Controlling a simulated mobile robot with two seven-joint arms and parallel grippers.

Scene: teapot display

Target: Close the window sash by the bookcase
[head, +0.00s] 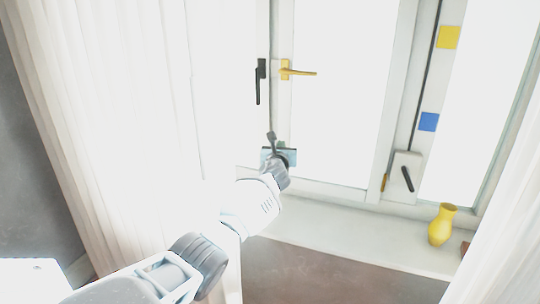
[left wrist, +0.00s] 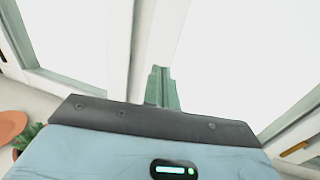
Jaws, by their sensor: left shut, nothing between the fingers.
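A white-framed window fills the head view. Its middle sash (head: 281,110) carries a yellow lever handle (head: 297,71) pointing right. A black handle (head: 260,80) hangs down on the frame just left of it. A right section has a dark crank (head: 407,178) on a white plate. My left gripper (head: 271,138) is shut and empty, low in front of the upright between the left and middle panes. In the left wrist view its fingers (left wrist: 161,88) point at a white upright (left wrist: 150,40); contact cannot be told. Sash opening is unclear in the glare. No bookcase or right gripper shows.
A yellow vase (head: 441,225) stands on the white sill (head: 340,238) at the right. White curtains (head: 110,110) hang left and right. In the left wrist view, a terracotta dish (left wrist: 12,126) and a green plant (left wrist: 27,138) sit lower left.

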